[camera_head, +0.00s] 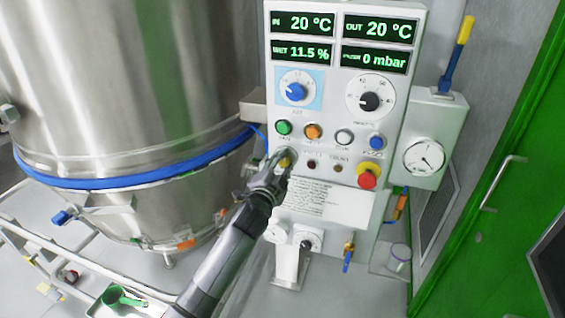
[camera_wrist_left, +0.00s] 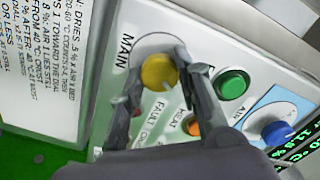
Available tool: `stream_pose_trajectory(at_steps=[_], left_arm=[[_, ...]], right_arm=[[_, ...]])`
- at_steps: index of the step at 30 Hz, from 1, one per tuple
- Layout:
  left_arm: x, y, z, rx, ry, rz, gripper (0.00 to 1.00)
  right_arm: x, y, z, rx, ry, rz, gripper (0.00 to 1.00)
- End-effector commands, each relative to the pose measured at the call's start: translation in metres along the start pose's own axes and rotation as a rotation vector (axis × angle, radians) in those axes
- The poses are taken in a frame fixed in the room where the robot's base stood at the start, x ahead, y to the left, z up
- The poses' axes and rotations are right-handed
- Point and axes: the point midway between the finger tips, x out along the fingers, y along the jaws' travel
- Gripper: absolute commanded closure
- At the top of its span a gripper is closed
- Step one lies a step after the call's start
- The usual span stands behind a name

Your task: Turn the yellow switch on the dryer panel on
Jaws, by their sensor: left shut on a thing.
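The dryer panel (camera_head: 330,198) is a white upright box with lit green readouts, dials and coloured buttons. The yellow switch (camera_wrist_left: 157,71) is a round knob by the label MAIN, and both fingers of my left gripper (camera_wrist_left: 158,78) stand around it in the left wrist view. In the head view my left gripper (camera_head: 277,166) reaches the lower left of the panel from below and largely covers the switch. It is shut on the switch. The knob's exact turn angle is hard to make out. My right gripper is not in view.
Close by are a green button (camera_head: 283,128), an orange button (camera_head: 313,131) and a blue dial (camera_head: 296,91). A red mushroom button (camera_head: 367,178) sits to the right. A steel vessel (camera_head: 110,80) stands on the left, a green door (camera_head: 500,190) on the right.

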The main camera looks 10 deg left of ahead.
Motion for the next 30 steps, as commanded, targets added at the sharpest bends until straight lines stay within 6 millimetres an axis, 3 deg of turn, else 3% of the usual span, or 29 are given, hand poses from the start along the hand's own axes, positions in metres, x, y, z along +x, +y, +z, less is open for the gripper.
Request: stream_pose_trajectory(at_steps=[20,21,30], left_arm=[[0.0000,0.0007,-0.0001,0.060,0.000,0.001,0.97],[0.0000,0.0007,-0.0002,0.060,0.000,0.001,0.67],[0.0000,0.0005,-0.0001,0.058,0.000,0.000,0.49]], right_arm=[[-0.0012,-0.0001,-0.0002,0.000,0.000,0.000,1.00],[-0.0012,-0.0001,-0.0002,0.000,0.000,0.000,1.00],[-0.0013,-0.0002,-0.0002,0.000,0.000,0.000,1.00]])
